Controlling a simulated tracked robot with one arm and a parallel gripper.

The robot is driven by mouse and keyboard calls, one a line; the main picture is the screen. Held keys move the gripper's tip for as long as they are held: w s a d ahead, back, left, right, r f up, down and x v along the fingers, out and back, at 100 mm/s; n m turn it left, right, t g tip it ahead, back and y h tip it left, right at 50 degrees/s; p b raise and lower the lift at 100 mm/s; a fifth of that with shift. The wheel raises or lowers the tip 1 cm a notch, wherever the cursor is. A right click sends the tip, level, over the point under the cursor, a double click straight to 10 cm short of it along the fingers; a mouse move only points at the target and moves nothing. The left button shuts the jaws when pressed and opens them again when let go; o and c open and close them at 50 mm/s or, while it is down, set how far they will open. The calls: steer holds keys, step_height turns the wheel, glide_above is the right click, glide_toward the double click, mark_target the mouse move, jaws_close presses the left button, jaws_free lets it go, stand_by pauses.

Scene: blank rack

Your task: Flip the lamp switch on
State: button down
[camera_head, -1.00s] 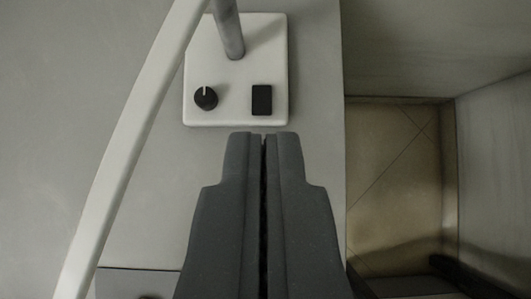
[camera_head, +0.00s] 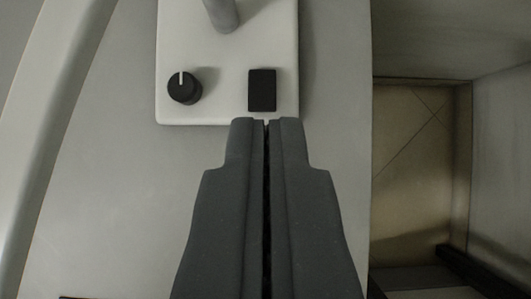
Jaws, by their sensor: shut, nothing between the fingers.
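The lamp's white base plate (camera_head: 215,60) lies at the top centre of the view on a grey surface. A black rectangular switch (camera_head: 262,90) sits near its lower right corner. A round black knob (camera_head: 184,87) with a white mark sits to the left of the switch. The grey lamp post (camera_head: 222,12) rises from the plate and leaves the top edge. My gripper (camera_head: 267,120) is shut and empty. Its tips appear just below the switch in the picture, over the plate's near edge. I cannot tell whether they touch the plate.
The grey surface (camera_head: 130,190) is clear to the left of my gripper. A pale curved bar (camera_head: 62,90) runs down the left side. The surface ends on the right, where a tiled floor (camera_head: 415,150) shows lower down between grey walls.

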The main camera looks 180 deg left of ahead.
steer(key=b, duration=0.2)
glide_above(267, 83)
steer(key=s, duration=0.2)
step_height(267, 83, down, 6)
steer(key=shift+r, duration=0.1)
steer(key=shift+s+f, duration=0.15)
steer(key=shift+f, duration=0.45)
steer(key=shift+s+f, duration=0.15)
steer(key=shift+f, duration=0.45)
steer(key=shift+f+b, duration=0.45)
steer(key=shift+f, duration=0.15)
steer(key=shift+s+d+f, duration=0.15)
steer(key=shift+d+f, duration=0.05)
steer(key=shift+d, duration=0.1)
steer(key=shift+a, duration=0.3)
steer(key=shift+r, duration=0.15)
